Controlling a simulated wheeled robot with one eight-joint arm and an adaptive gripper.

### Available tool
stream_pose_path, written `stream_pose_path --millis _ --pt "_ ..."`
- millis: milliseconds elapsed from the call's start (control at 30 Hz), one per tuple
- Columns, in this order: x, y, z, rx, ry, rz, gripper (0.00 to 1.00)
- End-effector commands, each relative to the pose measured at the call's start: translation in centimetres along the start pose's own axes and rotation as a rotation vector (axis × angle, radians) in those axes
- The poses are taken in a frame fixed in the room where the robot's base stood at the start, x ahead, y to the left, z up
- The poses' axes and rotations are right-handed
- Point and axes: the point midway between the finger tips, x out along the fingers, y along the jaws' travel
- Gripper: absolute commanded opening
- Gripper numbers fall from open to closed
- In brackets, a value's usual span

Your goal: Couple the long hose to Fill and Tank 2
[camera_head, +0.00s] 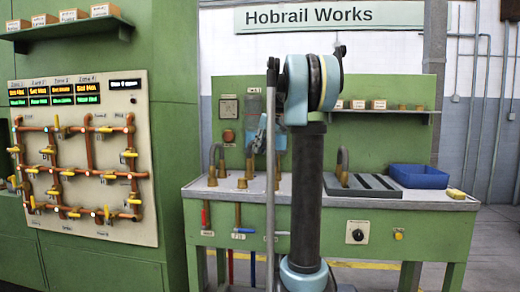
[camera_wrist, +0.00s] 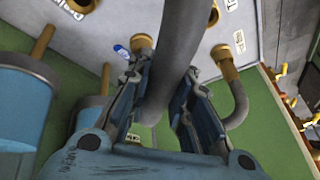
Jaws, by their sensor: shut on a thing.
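My gripper (camera_wrist: 160,95) is shut on a thick grey hose (camera_wrist: 183,50) in the wrist view. The hose runs between the two blue fingers and up out of the top of the picture; I cannot see its ends. A brass fitting (camera_wrist: 226,66) with a grey curved hose (camera_wrist: 236,108) on it is right of the fingers. Another brass fitting (camera_wrist: 142,43) is just beyond the left finger. In the head view my gripper (camera_head: 262,138) is over the left part of the bench, partly hidden by my arm. I cannot read which ports are Fill and Tank 2.
The green bench has a grey top (camera_head: 225,192) with several brass fittings. A panel of orange pipes and yellow valves (camera_head: 80,165) stands at left. Blue cylinders (camera_wrist: 25,100) are close at left in the wrist view.

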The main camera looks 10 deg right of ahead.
Motion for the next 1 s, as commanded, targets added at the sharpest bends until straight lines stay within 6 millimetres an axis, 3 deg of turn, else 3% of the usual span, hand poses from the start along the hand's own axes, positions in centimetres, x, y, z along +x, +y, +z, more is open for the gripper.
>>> stream_pose_path --millis 333,367,433,467,800,1000 --pt "0.5 0.1 0.2 0.0 0.0 0.0 0.0" --pt "0.5 0.1 0.2 0.0 0.0 0.0 0.26" --pt "0.5 0.1 0.2 0.0 0.0 0.0 0.42" --pt "0.5 0.1 0.2 0.0 0.0 0.0 0.44" --pt "0.4 0.1 0.2 0.0 0.0 0.0 0.44" --pt "-1.6 0.1 0.2 0.001 0.0 0.0 0.44"
